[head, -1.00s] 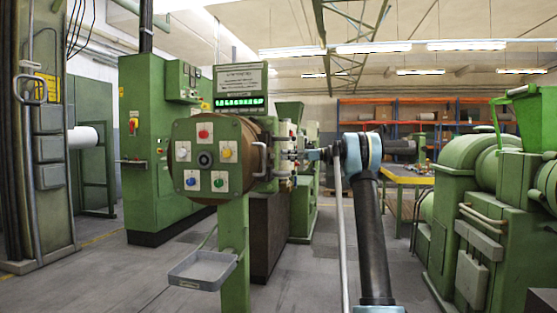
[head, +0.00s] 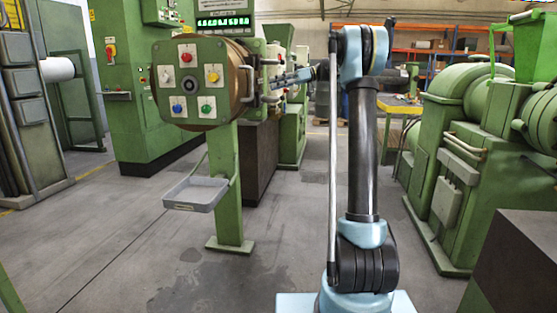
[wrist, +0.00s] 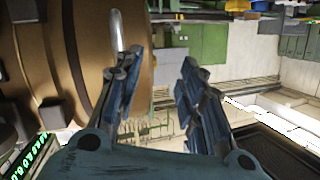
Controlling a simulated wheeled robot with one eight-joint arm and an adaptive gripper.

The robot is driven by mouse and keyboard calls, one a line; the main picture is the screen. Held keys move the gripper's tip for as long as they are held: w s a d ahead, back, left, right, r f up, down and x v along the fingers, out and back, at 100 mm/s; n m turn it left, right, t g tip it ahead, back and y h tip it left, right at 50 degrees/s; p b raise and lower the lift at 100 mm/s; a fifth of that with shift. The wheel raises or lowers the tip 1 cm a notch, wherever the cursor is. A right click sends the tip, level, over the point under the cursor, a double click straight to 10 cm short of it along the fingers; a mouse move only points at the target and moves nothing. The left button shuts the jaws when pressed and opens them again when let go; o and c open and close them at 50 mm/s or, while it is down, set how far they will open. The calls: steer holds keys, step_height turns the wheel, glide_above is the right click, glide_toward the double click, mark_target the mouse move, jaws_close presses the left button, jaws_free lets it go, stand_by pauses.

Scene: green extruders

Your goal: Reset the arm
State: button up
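My arm (head: 361,150) stands upright at the right of centre in the head view, with its upper part bent left toward the green machine's control panel. My gripper (wrist: 160,62) is open in the wrist view, with a clear gap between its two blue-grey fingers and nothing held. In the head view it is small and partly hidden near the panel's right side. A curved metal handle (wrist: 117,35) shows just beyond the left finger in the wrist view. I cannot tell whether they touch. A brown drum side (wrist: 80,50) fills the left of that view.
The control panel (head: 190,80) with several coloured buttons stands on a green post, a grey tray (head: 196,192) below it. Green machinery (head: 460,160) lines the right, with a dark block (head: 515,270) in front. A green cabinet (head: 130,85) stands behind left. The floor (head: 130,245) at front left is clear.

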steer(key=s+d+f+m+t+h, duration=0.1)
steer(key=s+d+f+m+h, duration=0.15)
steer(key=s+f, duration=0.6)
steer(key=s+d+f+m+h, duration=0.2)
steer(key=s+f+m+h, duration=0.15)
steer(key=s, duration=0.95)
steer(key=s+d+f+m+t+h, duration=0.1)
steer(key=s+d+f+m+h, duration=0.3)
steer(key=s, duration=0.6)
steer(key=s+d+f+m+h, duration=0.1)
steer(key=s+d+f+m, duration=0.1)
steer(key=s+f, duration=0.5)
steer(key=s+d+f+m+t+h, duration=0.1)
steer(key=s+d+f+m+h, duration=0.1)
steer(key=s+d+f, duration=0.3)
steer(key=s+d+f+m+h, duration=0.1)
steer(key=s+d+f, duration=0.3)
steer(key=s+f, duration=0.5)
step_height(320, 180, down, 4)
steer(key=shift+s+d+r+m+t+h, duration=0.25)
steer(key=shift+s+m+t+h, duration=0.15)
steer(key=shift+h, duration=0.3)
steer(key=shift+w+f, duration=0.2)
steer(key=shift+w, duration=0.3)
